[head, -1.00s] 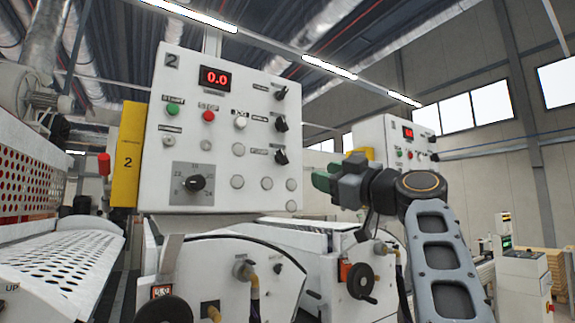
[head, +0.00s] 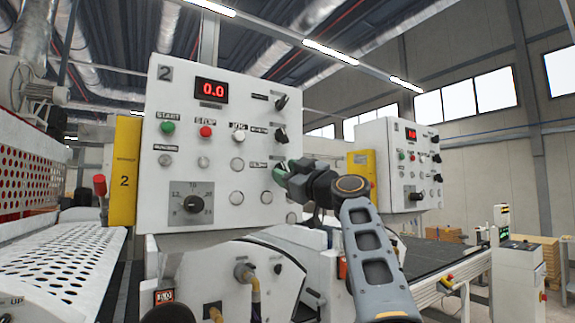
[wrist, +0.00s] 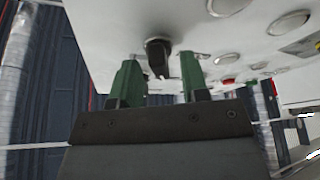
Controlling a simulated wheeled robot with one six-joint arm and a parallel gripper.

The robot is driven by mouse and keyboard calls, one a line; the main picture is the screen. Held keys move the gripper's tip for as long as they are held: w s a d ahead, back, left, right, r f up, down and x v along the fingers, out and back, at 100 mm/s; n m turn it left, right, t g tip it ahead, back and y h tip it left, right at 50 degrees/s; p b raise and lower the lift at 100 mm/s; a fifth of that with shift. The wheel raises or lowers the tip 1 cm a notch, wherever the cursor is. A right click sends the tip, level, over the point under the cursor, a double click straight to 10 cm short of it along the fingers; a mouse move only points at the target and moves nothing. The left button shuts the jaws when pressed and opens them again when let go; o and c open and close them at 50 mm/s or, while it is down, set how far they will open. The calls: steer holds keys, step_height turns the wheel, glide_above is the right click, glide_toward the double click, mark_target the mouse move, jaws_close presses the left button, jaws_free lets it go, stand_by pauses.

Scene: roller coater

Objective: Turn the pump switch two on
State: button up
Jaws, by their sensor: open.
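The white control panel (head: 215,215) marked 2 fills the middle of the head view. Two black rotary switches, an upper one (head: 281,102) and a middle one (head: 281,135), show on its right edge; their small labels are too blurred to read. My gripper (head: 283,171) is at the panel's right side, below the middle switch, and covers the place of the lower switch. In the wrist view its green fingers (wrist: 160,75) are apart, with a black switch knob (wrist: 158,55) between and just beyond the tips. I cannot tell whether they touch it.
The panel also has a red display (head: 211,89), a green button (head: 167,127), a red button (head: 205,132) and a large black dial (head: 193,204). A second panel (head: 392,165) stands behind to the right. A perforated guard (head: 60,255) is at left.

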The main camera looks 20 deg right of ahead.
steer(key=shift+w, duration=0.2)
steer(key=shift+c, duration=0.3)
jaws_close()
steer(key=m+h, duration=0.2)
steer(key=m, duration=0.3)
steer(key=m+t+h, duration=0.1)
steer(key=m+h, duration=0.2)
steer(key=m, duration=0.2)
steer(key=m+h+p, duration=0.1)
steer(key=m+h, duration=0.1)
steer(key=m, duration=0.3)
steer(key=shift+s+a+r+h, duration=0.1)
steer(key=shift+a+r+h, duration=0.1)
steer(key=shift+a+h, duration=0.1)
steer(key=shift+m+h+p, duration=0.6)
steer(key=shift+m, duration=0.4)
steer(key=shift+f+m, duration=0.15)
steer(key=shift+m, duration=0.15)
